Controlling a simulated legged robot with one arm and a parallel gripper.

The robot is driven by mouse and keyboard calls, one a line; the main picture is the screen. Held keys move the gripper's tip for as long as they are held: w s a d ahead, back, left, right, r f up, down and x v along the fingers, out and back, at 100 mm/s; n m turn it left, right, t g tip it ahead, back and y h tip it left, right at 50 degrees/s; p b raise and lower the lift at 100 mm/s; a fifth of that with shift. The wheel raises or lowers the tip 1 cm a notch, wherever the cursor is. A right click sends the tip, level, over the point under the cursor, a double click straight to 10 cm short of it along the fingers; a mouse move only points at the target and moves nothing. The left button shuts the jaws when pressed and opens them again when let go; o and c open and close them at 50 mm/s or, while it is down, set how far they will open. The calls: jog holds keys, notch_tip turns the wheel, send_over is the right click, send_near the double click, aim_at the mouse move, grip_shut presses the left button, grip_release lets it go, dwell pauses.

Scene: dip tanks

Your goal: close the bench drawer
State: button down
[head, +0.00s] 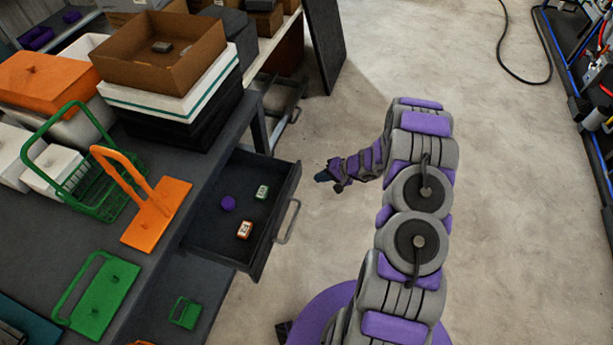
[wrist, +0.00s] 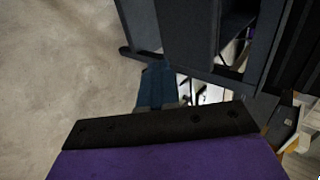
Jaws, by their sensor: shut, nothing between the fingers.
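The bench drawer (head: 215,240) is pulled open from the dark bench in the head view. Its grey bar handle (head: 288,222) is on the right-hand front. Inside lie a purple round thing (head: 228,203), a green-and-white block (head: 262,191) and an orange-and-white block (head: 244,230). My gripper (head: 322,177) is beyond the drawer's front, to the right of its far corner, apart from the handle and empty. In the wrist view my gripper (wrist: 157,85) shows as blue-grey fingers close together, with dark panels beyond them. The wrist view does not clearly show the handle.
The bench top (head: 50,228) holds an orange stand (head: 155,215), a green basket (head: 95,190) and stacked boxes (head: 165,60). A dark upright panel (head: 324,40) stands behind. Concrete floor (head: 480,180) is clear to the right; a blue-edged rack (head: 575,80) is far right.

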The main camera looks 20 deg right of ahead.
jog(key=shift+w+a+f+b, duration=0.15)
jog(key=shift+w+a+f, duration=0.1)
jog(key=shift+w+a, duration=0.4)
jog(key=shift+w+a+f+b, duration=0.2)
jog(key=shift+w+a, duration=0.25)
jog(key=shift+a, duration=0.45)
jog(key=shift+w+a+f+b, duration=0.1)
jog(key=shift+w+a+f, duration=0.15)
jog(key=shift+w+a, duration=0.4)
jog(key=shift+a, duration=0.1)
jog(key=b, duration=0.2)
send_near(245, 166)
jog(key=w+a, duration=0.1)
jog(key=a, duration=0.1)
jog(key=w+a+f, duration=0.2)
jog(key=w+a, duration=0.1)
jog(key=shift+w+a, duration=0.15)
jog(key=shift+a, duration=0.2)
jog(key=shift+w+r, duration=0.1)
jog(key=shift+r, duration=0.1)
jog(key=shift+a, duration=0.15)
